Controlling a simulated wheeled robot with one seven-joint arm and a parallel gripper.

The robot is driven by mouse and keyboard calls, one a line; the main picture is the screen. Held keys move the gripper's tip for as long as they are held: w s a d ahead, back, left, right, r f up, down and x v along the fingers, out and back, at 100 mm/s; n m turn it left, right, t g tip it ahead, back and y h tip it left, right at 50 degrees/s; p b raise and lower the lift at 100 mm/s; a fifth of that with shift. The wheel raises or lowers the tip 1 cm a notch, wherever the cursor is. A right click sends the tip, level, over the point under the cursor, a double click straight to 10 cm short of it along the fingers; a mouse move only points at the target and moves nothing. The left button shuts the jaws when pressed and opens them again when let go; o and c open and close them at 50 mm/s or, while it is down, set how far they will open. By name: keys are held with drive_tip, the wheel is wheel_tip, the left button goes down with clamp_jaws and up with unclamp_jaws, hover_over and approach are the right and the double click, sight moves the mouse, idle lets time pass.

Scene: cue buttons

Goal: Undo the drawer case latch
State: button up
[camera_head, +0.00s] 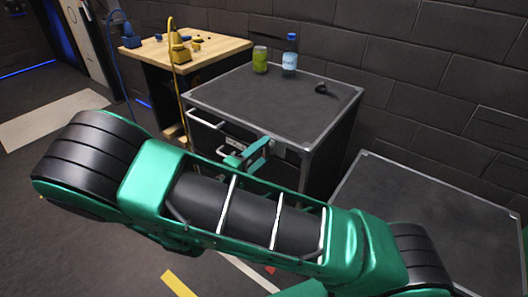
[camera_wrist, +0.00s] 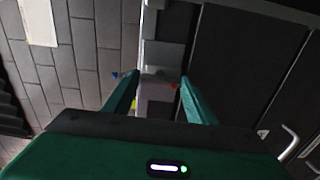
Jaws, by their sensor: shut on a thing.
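The drawer case (camera_head: 280,105) stands in the middle of the head view, with a dark top and light metal edges. White bar handles (camera_head: 204,119) are on its front, and one handle (camera_wrist: 290,143) shows at the lower right of the wrist view. My green gripper (camera_head: 262,152) is at the case's front, near the top right corner. In the wrist view its two fingers (camera_wrist: 159,80) stand apart with the pale grey latch (camera_wrist: 157,92) between them. The gripper is shut on this latch. My arm and fingers hide part of the latch and the case front.
A green can (camera_head: 260,60), a blue-labelled bottle (camera_head: 290,56) and a small black object (camera_head: 321,88) stand on the case. A wooden table (camera_head: 210,50) with yellow and blue items is behind left. A low dark surface (camera_head: 430,215) is at right. A brick wall is behind.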

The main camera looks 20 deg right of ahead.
drive_tip(key=shift+s+f, duration=0.1)
drive_tip(key=o, duration=1)
drive_tip(key=v, duration=1)
drive_tip(key=shift+s+a, duration=0.2)
drive_tip(key=shift+a, duration=0.1)
